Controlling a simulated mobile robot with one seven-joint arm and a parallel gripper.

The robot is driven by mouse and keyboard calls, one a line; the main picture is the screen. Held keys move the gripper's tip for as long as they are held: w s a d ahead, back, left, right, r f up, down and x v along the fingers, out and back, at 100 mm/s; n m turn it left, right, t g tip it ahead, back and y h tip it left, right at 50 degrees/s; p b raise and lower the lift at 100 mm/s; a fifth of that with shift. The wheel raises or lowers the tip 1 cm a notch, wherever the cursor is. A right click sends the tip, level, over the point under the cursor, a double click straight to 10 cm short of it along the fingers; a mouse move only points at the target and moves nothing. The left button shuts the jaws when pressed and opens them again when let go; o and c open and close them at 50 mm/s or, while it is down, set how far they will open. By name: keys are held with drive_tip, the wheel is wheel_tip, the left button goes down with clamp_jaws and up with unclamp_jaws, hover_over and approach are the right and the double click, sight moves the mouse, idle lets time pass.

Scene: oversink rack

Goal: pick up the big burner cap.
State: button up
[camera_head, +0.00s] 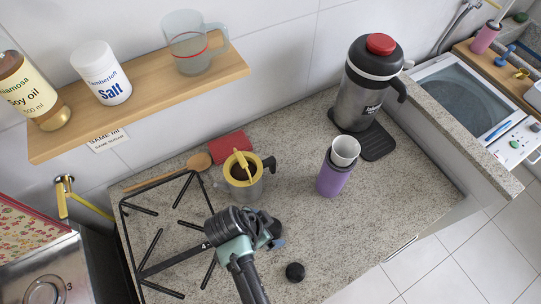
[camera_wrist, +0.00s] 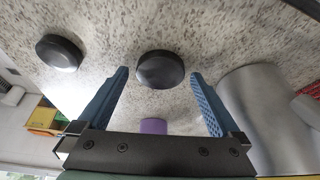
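Two round black caps lie on the speckled counter. In the wrist view one cap (camera_wrist: 160,69) lies between and beyond my fingertips, and the other cap (camera_wrist: 60,52) is to the left, outside the fingers. The middle one looks slightly larger, but I cannot tell surely which is the big burner cap. In the head view one black cap (camera_head: 295,271) is in plain sight right of my arm; the other is mostly hidden by my gripper. My gripper (camera_wrist: 160,74) is open and empty, with blue fingers apart; its fingertips are largely hidden in the head view (camera_head: 268,234).
A grey pot (camera_head: 244,184) with a yellow rim stands just behind my gripper. A purple cup (camera_head: 333,178) holding a white cup is to its right. A black stove grate (camera_head: 157,240) lies left. The counter's front right is clear.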

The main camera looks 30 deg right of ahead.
drive_tip(key=c, duration=1.3)
